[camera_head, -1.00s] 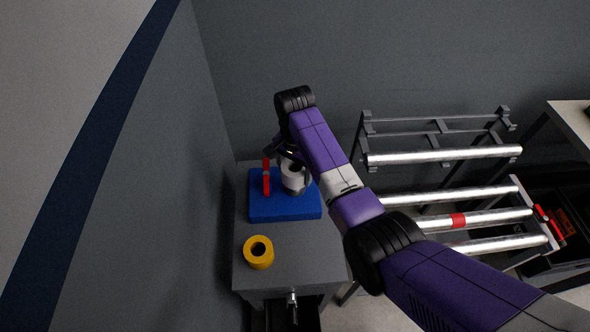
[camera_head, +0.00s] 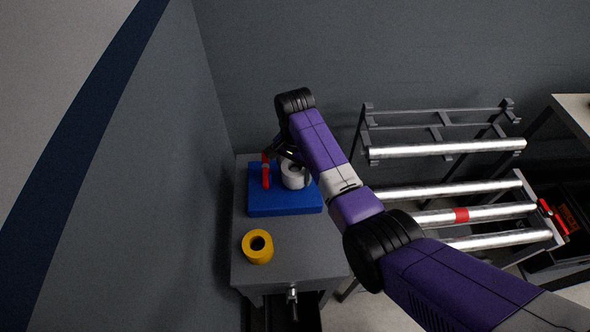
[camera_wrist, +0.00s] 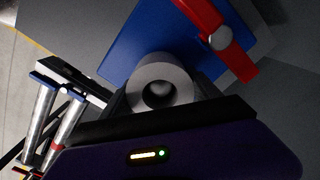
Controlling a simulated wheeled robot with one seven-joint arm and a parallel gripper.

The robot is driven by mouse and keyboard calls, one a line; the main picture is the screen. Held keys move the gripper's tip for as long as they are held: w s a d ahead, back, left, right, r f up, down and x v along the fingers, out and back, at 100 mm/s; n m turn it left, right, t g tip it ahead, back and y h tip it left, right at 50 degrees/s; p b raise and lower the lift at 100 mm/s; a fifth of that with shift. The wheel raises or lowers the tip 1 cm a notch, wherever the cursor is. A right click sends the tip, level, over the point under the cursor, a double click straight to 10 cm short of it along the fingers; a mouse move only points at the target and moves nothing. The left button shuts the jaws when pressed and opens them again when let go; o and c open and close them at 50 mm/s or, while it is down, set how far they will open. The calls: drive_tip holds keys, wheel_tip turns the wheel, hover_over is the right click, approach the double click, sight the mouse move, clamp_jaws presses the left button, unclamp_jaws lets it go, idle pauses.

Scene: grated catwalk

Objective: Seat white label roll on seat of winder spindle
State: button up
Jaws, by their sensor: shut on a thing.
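The white label roll (camera_head: 295,174) is over the right part of the blue winder base (camera_head: 285,207). My gripper (camera_head: 290,170) is shut on the roll, with its fingers partly hidden behind my arm. In the wrist view, the roll (camera_wrist: 150,73) faces me with its dark hole open. A pale rounded shape shows inside the hole, perhaps the spindle tip. The spindle's seat is hidden, and I cannot tell whether the roll touches it. A red lever (camera_head: 266,173) with a grey knob stands left of the roll; it also shows in the wrist view (camera_wrist: 230,45).
A yellow roll (camera_head: 257,247) stands on the grey cabinet top (camera_head: 305,250) in front of the blue base. A wall is close on the left. A rack with metal bars (camera_head: 445,150) stands to the right. The cabinet top's front right is clear.

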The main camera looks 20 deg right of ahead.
drive_tip(key=shift+f, duration=0.45)
drive_tip(key=o, duration=1.6)
drive_tip(key=shift+o, duration=0.4)
drive_tip(key=shift+r+p, duration=3.3)
drive_tip(key=shift+r, duration=0.75)
